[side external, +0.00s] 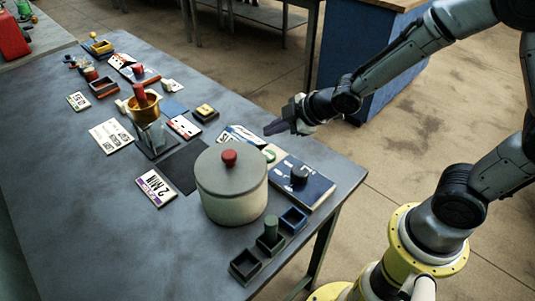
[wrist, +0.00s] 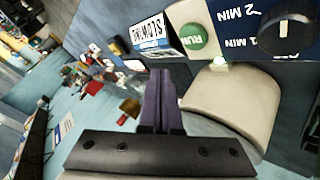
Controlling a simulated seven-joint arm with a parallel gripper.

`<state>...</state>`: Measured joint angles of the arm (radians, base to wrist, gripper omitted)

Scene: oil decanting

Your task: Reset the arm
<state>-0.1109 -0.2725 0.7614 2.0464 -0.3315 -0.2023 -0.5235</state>
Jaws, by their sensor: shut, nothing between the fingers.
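My gripper (side external: 274,127) is in the air over the far right edge of the table (side external: 50,190), beside the dark blue timer panel (side external: 305,187). In the wrist view my gripper (wrist: 160,75) shows its two dark fingers pressed together with nothing between them. The wrist view shows the panel's green RUN button (wrist: 194,38) and black dial (wrist: 285,30) beyond the fingertips. The fingers look apart from both. Part of the panel is hidden behind the pot in the side view.
A lidded pot (side external: 232,203) with a red knob (side external: 229,157) stands near the panel. Small open boxes (side external: 246,265) sit at the near corner. An amber funnel (side external: 144,107) stands over a clear vessel (side external: 152,138) farther left. Labelled cards lie around. A blue cabinet (side external: 385,95) stands behind my arm.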

